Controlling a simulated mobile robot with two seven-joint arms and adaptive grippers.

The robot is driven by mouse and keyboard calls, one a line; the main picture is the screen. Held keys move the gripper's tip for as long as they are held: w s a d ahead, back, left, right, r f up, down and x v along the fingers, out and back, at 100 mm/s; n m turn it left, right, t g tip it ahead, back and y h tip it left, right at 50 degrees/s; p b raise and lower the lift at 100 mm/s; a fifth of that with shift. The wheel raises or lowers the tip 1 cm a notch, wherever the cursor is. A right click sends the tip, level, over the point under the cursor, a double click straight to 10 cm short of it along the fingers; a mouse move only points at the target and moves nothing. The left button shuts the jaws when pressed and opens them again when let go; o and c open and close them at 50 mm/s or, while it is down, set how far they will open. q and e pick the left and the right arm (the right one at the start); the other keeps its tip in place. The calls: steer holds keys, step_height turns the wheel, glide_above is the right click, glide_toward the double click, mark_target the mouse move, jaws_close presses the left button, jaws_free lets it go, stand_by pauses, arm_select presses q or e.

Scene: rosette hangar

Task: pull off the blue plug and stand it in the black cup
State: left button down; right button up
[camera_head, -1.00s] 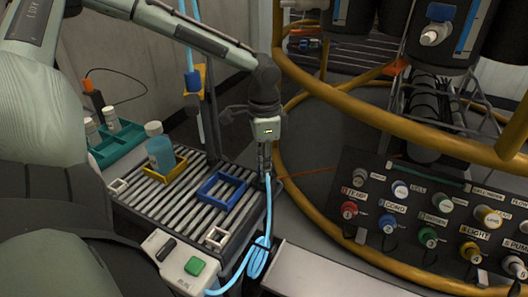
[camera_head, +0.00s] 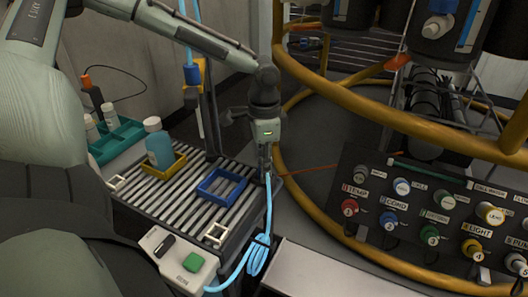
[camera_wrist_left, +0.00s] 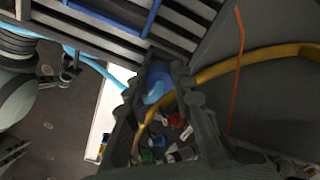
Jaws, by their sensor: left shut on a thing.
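My left gripper (camera_head: 267,168) hangs fingers-down over the right edge of the slatted bench. It is shut on the light blue hose (camera_head: 268,205), which runs down from the fingers to a tied coil. In the left wrist view a blue piece (camera_wrist_left: 157,82) sits between the fingers (camera_wrist_left: 157,95); I cannot tell whether it is a plug. A blue plug (camera_head: 388,221) sits in the panel at the right, apart from the gripper. I cannot make out a black cup. My right gripper is not in view.
The slatted bench (camera_head: 178,202) carries a blue frame (camera_head: 221,186), a yellow tray with a bottle (camera_head: 158,148), and a white square frame (camera_head: 215,234). A yellow tubular rail (camera_head: 410,118) curves around the dark panel (camera_head: 362,177) at the right. A teal rack (camera_head: 118,141) stands far left.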

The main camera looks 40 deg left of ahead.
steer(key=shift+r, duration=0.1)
arm_select(q)
steer(key=shift+r+p, duration=1.75)
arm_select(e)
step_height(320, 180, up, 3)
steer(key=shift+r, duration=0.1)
